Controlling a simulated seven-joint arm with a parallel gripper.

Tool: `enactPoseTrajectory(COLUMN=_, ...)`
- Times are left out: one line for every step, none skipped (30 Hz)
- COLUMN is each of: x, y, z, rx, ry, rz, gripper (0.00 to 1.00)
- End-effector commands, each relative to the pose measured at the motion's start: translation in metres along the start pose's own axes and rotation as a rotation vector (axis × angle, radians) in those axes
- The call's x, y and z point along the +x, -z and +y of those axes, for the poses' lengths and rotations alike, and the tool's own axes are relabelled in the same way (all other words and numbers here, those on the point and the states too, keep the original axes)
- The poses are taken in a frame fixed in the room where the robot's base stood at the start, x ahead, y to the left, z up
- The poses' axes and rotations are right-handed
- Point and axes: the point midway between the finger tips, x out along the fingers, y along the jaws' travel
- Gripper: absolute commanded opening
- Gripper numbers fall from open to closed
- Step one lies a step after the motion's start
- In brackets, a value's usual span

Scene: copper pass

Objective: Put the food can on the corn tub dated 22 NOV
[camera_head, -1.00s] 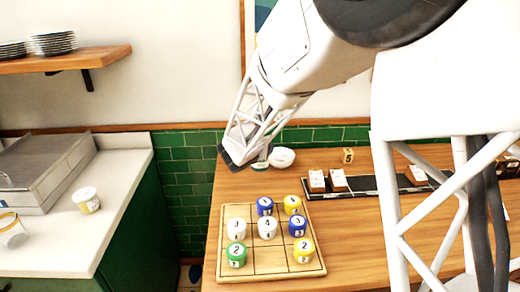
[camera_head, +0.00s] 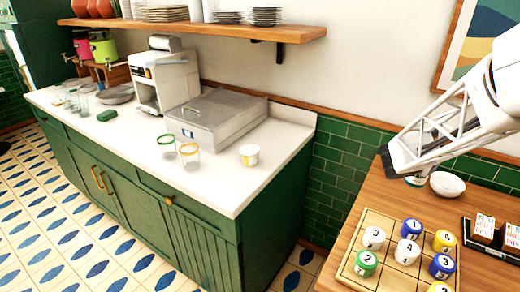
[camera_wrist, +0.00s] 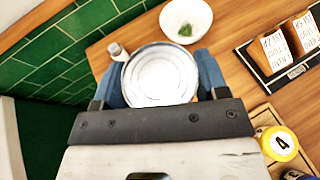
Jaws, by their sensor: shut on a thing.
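My gripper (camera_wrist: 158,92) is shut on the food can (camera_wrist: 160,72), whose round silver lid faces the wrist camera between the blue fingers. In the head view my gripper (camera_head: 400,172) is over the far left of the wooden table, and a small part of the can (camera_head: 416,181) shows below it. A small white tub (camera_head: 249,155) with a yellowish mark stands on the white counter, well left of my gripper. Its print is too small to read, so I cannot tell whether it is the corn tub dated 22 NOV.
The white counter (camera_head: 236,195) also holds two glasses (camera_head: 188,155) and a grey lidded box (camera_head: 217,122). A gap separates it from the table (camera_head: 350,235). On the table are a board (camera_head: 376,220) with numbered pieces, a white bowl (camera_head: 447,184) and a dark tray with labelled blocks (camera_head: 484,228).

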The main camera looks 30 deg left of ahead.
Motion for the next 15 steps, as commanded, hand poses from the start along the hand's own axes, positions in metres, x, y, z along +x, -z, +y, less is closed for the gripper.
enactPoseTrajectory(x=-0.004, y=-0.001, z=0.01, rx=-0.004, ry=-0.013, rz=-0.001, gripper=0.28)
enactPoseTrajectory(x=-0.005, y=-0.001, z=0.016, rx=-0.007, ry=-0.02, rz=0.0, gripper=0.28)
enactPoseTrajectory(x=-0.008, y=-0.001, z=0.024, rx=-0.011, ry=-0.031, rz=0.0, gripper=0.28)
enactPoseTrajectory(x=-0.011, y=-0.001, z=0.031, rx=-0.015, ry=-0.04, rz=0.0, gripper=0.28)
enactPoseTrajectory(x=-0.013, y=-0.001, z=0.038, rx=-0.019, ry=-0.049, rz=0.001, gripper=0.28)
enactPoseTrajectory(x=-0.017, y=-0.001, z=0.048, rx=-0.025, ry=-0.062, rz=0.001, gripper=0.28)
enactPoseTrajectory(x=-0.02, y=-0.001, z=0.056, rx=-0.03, ry=-0.072, rz=0.001, gripper=0.28)
enactPoseTrajectory(x=-0.024, y=-0.001, z=0.065, rx=-0.035, ry=-0.082, rz=0.002, gripper=0.28)
enactPoseTrajectory(x=-0.028, y=-0.001, z=0.075, rx=-0.04, ry=-0.096, rz=0.002, gripper=0.28)
enactPoseTrajectory(x=-0.032, y=-0.001, z=0.084, rx=-0.044, ry=-0.107, rz=0.002, gripper=0.28)
enactPoseTrajectory(x=-0.036, y=-0.001, z=0.092, rx=-0.048, ry=-0.118, rz=0.002, gripper=0.28)
enactPoseTrajectory(x=-0.041, y=-0.001, z=0.103, rx=-0.054, ry=-0.132, rz=0.003, gripper=0.28)
enactPoseTrajectory(x=-0.045, y=-0.001, z=0.111, rx=-0.059, ry=-0.143, rz=0.003, gripper=0.28)
enactPoseTrajectory(x=-0.049, y=0.0, z=0.12, rx=-0.064, ry=-0.154, rz=0.004, gripper=0.28)
enactPoseTrajectory(x=-0.055, y=0.0, z=0.13, rx=-0.069, ry=-0.169, rz=0.004, gripper=0.28)
